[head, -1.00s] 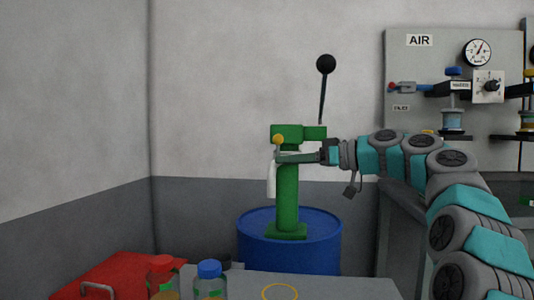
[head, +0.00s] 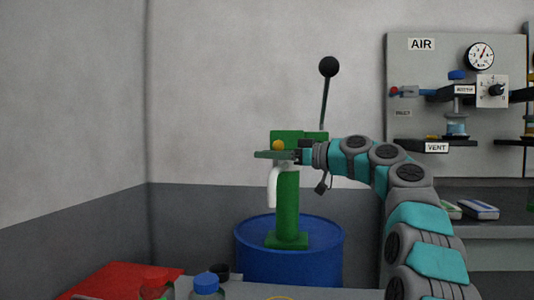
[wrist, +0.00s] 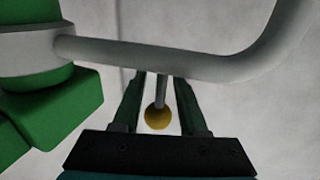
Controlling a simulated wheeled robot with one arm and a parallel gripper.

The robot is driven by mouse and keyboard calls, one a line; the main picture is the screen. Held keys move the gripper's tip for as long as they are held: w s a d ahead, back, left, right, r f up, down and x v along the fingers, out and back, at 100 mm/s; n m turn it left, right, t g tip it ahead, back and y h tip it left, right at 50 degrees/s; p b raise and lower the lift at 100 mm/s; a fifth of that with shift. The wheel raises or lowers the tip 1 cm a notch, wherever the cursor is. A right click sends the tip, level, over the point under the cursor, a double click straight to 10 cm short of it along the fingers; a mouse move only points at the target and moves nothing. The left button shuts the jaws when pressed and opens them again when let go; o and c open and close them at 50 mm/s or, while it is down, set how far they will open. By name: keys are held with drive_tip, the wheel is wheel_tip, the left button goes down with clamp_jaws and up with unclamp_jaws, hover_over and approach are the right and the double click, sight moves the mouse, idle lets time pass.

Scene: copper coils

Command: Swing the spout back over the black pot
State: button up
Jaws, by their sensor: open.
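A green hand pump (head: 288,205) stands upright on a blue drum. Its pale spout (head: 273,190) bends downward at the pump's front left. In the wrist view the spout (wrist: 180,62) runs across the top as a grey tube. A yellow knob (wrist: 158,117) on a thin stem joins the spout. My gripper (wrist: 161,105) is open, with one finger on each side of the knob and stem; I cannot tell whether they touch. In the head view my gripper (head: 270,155) is level with the knob (head: 278,146). A dark round pot (head: 219,271) is partly hidden behind a blue-capped bottle.
The blue drum (head: 290,262) stands behind the bench. The blue-capped bottle (head: 207,284), a red-capped bottle (head: 156,281) and a red box (head: 118,279) are at the front left. The pump's black-knobbed lever (head: 327,90) rises above it. A gauge panel (head: 415,75) is at right.

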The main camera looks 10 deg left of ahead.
drive_tip(key=shift+w+a, duration=0.1)
drive_tip(key=shift+a, duration=0.2)
drive_tip(key=shift+c, duration=0.2)
clamp_jaws()
drive_tip(key=shift+r, duration=0.1)
idle(1.0)
